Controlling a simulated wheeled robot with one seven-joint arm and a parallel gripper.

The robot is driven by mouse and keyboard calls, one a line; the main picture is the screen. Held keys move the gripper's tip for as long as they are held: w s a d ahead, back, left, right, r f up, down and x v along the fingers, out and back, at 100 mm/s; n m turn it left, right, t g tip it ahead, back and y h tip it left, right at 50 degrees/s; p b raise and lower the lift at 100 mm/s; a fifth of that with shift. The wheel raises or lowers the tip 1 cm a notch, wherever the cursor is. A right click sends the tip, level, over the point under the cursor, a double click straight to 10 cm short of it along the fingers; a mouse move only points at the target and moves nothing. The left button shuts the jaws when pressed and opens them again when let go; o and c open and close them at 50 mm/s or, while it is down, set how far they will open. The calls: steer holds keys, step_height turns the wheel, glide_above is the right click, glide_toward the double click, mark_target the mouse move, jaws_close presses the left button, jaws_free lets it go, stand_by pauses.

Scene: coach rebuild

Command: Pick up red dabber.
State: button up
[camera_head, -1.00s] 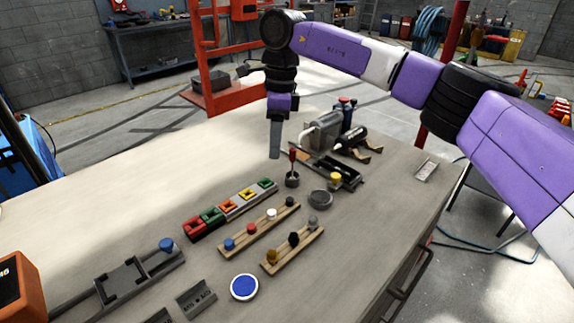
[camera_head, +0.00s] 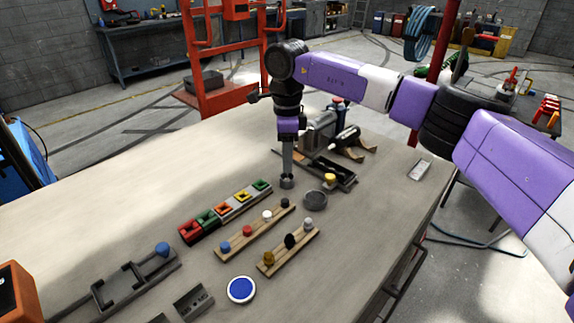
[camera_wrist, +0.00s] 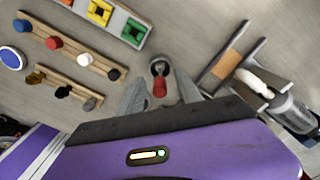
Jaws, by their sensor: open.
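The red dabber (camera_wrist: 160,87) has a red handle and stands in a small dark cup (camera_head: 287,182). In the wrist view it lies between the two fingers of my gripper (camera_wrist: 161,92), with bare table showing on both sides. My gripper (camera_head: 287,168) points down over the cup in the head view and hides the red handle there. Its jaws are open around the dabber, and I cannot tell whether either finger touches it. A separate red-topped peg (camera_head: 247,231) sits in a wooden rack.
The wooden rack (camera_head: 258,229) and another peg rack (camera_head: 290,250) lie in front. A row of coloured blocks (camera_head: 225,212) is to the left. A round grey dish (camera_head: 315,200) and a dark tray (camera_head: 340,179) with a yellow-topped item stand close on the right.

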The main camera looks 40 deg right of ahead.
jaws_close()
steer(key=shift+r, duration=0.1)
step_height(320, 180, up, 20)
steer(key=shift+b, duration=0.45)
